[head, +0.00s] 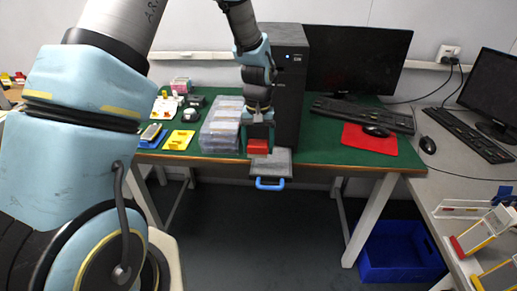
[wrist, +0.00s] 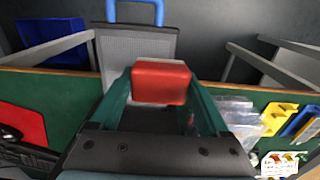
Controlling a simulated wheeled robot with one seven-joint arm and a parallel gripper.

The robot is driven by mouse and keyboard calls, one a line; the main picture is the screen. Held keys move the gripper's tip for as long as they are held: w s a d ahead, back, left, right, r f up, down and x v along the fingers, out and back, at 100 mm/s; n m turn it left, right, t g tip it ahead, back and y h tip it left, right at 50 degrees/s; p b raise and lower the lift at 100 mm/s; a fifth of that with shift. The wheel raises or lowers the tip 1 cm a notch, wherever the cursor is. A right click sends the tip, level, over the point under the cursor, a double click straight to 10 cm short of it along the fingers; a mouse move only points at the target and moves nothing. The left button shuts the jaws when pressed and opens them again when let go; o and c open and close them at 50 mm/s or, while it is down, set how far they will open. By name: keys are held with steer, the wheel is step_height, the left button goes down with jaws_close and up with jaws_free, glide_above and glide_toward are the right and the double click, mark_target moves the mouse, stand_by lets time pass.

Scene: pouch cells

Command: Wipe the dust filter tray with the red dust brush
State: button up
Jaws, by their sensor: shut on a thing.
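The dust filter tray (head: 272,170) is a grey mesh panel with a blue handle (head: 269,184). It sticks out past the front edge of the green table, below the black computer tower. In the wrist view the tray (wrist: 117,54) lies beyond my fingers, its handle at the top. My gripper (head: 258,136) points down in front of the tower and is shut on the red dust brush (head: 257,147). In the wrist view the red brush (wrist: 160,82) sits between the fingertips, overlapping the tray's right part. The brush's underside is hidden, so I cannot tell whether it touches the mesh.
The computer tower (head: 290,85) stands right behind my gripper. Clear plastic boxes (head: 221,125) are close on the left, with yellow and blue trays (head: 179,140) further left. A red mouse pad (head: 370,139) lies right. A blue crate (head: 400,252) is on the floor.

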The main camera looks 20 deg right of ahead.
steer(key=shift+r+p, duration=0.9)
steer(key=shift+r, duration=0.7)
